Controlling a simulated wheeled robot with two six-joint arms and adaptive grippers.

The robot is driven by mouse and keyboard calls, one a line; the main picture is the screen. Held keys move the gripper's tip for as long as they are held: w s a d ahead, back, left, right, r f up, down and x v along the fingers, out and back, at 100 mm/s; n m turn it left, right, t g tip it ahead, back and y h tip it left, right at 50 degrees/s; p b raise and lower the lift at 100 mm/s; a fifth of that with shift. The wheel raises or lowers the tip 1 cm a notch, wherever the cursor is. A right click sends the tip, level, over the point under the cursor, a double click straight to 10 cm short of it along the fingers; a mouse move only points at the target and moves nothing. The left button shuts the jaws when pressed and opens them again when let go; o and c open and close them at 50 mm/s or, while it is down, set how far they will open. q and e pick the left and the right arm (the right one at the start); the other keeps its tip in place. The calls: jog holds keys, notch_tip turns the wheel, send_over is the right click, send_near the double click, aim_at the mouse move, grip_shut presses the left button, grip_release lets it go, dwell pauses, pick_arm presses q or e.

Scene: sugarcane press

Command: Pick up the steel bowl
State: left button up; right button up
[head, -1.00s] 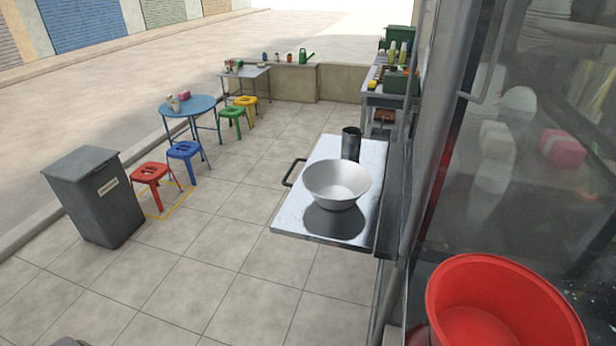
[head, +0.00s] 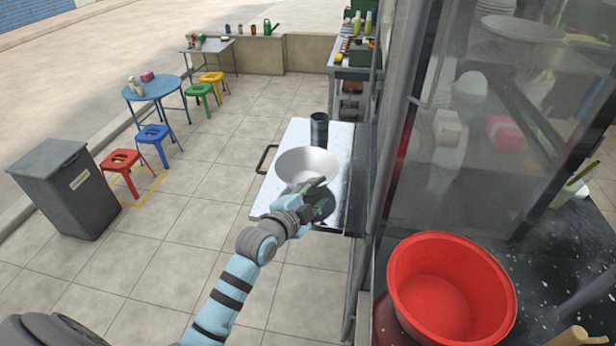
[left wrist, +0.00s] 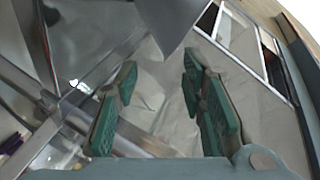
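The steel bowl (head: 303,162) stands upright on a small metal side shelf (head: 268,205) in the head view. My left gripper (head: 318,192) is at the bowl's near side, overlapping its front rim in the picture; I cannot tell whether it touches. The left wrist view shows the left gripper (left wrist: 160,85) open, its green-padded fingers apart with nothing clearly held between them. A grey curved shape (left wrist: 165,20) at the top of that view, beyond the fingertips, looks like part of the bowl. My right gripper is not in view.
A dark cup (head: 319,130) stands behind the bowl on the shelf. A glass-sided stall with a red basin (head: 450,290) is close on the right. A grey bin (head: 65,190), stools and a blue table (head: 155,88) stand further left.

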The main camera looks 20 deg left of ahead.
pick_arm(q)
jog(key=x, duration=0.5)
jog(key=shift+w+b, duration=0.2)
jog(key=shift+b, duration=0.15)
jog(key=shift+s+r, duration=0.1)
grip_shut()
